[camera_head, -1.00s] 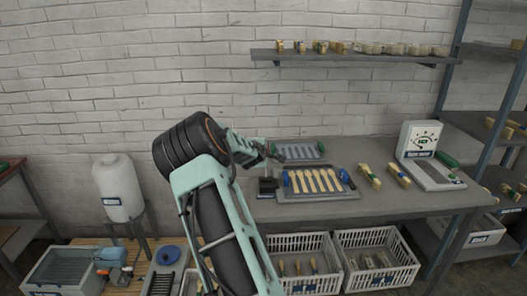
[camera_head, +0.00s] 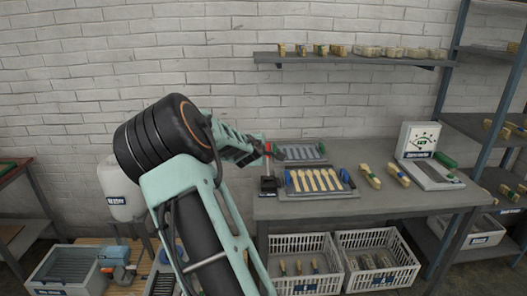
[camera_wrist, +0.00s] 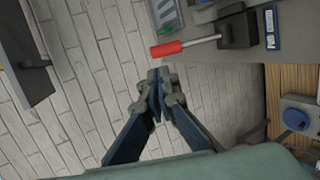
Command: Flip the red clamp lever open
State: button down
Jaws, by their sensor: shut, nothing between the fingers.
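The red clamp lever (camera_wrist: 166,48) shows in the wrist view as a red grip on a pale rod. The rod runs right to a dark clamp block (camera_wrist: 238,30) at the bench edge. In the head view the red grip (camera_head: 268,149) stands upright above the dark block (camera_head: 268,185). My gripper (camera_wrist: 155,76) is shut and empty, its fingertips a little below the red grip in the wrist view, seemingly apart from it. In the head view my gripper (camera_head: 254,156) is just left of the lever; its fingertips are hard to make out there.
A tray of wooden spoons (camera_head: 318,182) lies on the grey bench (camera_head: 400,204) right of the clamp, with a slotted tray (camera_head: 305,152) behind. A scale (camera_head: 432,172) stands farther right. White crates (camera_head: 302,280) sit below. Bare wall (camera_wrist: 80,70) lies behind the gripper.

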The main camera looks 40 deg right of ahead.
jog(key=shift+v, duration=1.6)
jog(key=shift+r, duration=0.2)
